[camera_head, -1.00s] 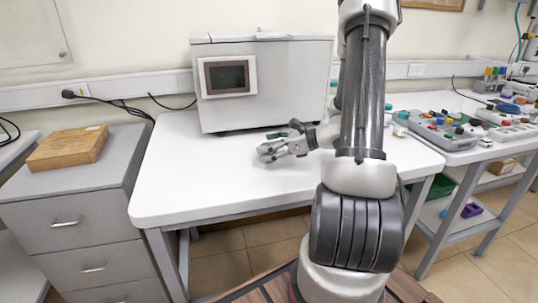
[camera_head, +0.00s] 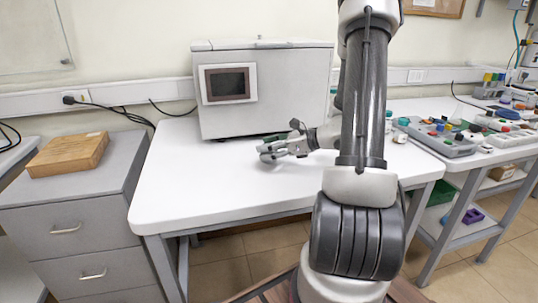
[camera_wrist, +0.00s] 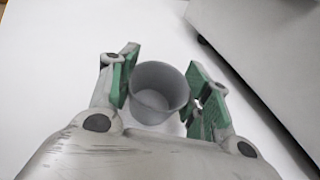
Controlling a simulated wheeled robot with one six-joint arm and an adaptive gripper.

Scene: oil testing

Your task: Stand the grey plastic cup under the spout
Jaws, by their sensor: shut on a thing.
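The grey plastic cup (camera_wrist: 158,92) shows in the wrist view, upright and looking empty, between the green-padded fingers of my gripper (camera_wrist: 161,70). My gripper is shut on its sides. In the head view my gripper (camera_head: 270,151) is low over the white table, in front of the grey boxy machine (camera_head: 262,110). The cup is hard to make out from the gripper there. I cannot tell whether its base touches the table. No spout can be made out in either view.
The white table (camera_head: 190,190) is clear to the left and front of my gripper. The machine's front edge is close behind it. A wooden block (camera_head: 68,154) lies on the grey drawer cabinet (camera_head: 60,205) at left. Coloured equipment (camera_head: 450,135) crowds the right-hand bench.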

